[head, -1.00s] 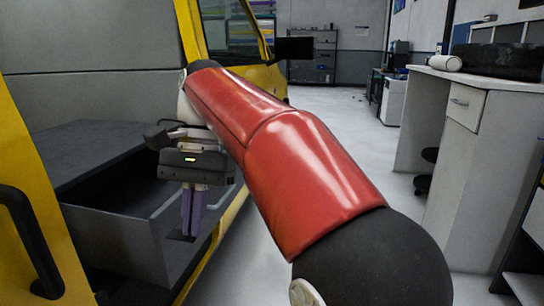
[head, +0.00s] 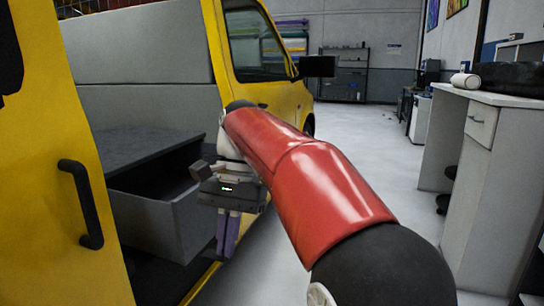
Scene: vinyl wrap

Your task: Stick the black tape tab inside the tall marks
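My gripper (head: 228,250) hangs fingers-down beyond my red arm, at the side of the yellow van (head: 40,130). Its two purple fingers are close together. A small dark flat piece, seemingly the black tape tab, showed at the fingertips a second ago. Now the tips are against a dark background and the tab is hard to make out. The fingertips appear just right of the grey drawer (head: 165,225) in the van's open side. I cannot make out any tall marks in this view.
A black handle (head: 80,203) sits on the yellow door at left. A black side mirror (head: 317,67) juts from the van. A white desk (head: 485,120) with a white roll (head: 465,81) stands at right. Pale floor (head: 375,150) between van and desk is clear.

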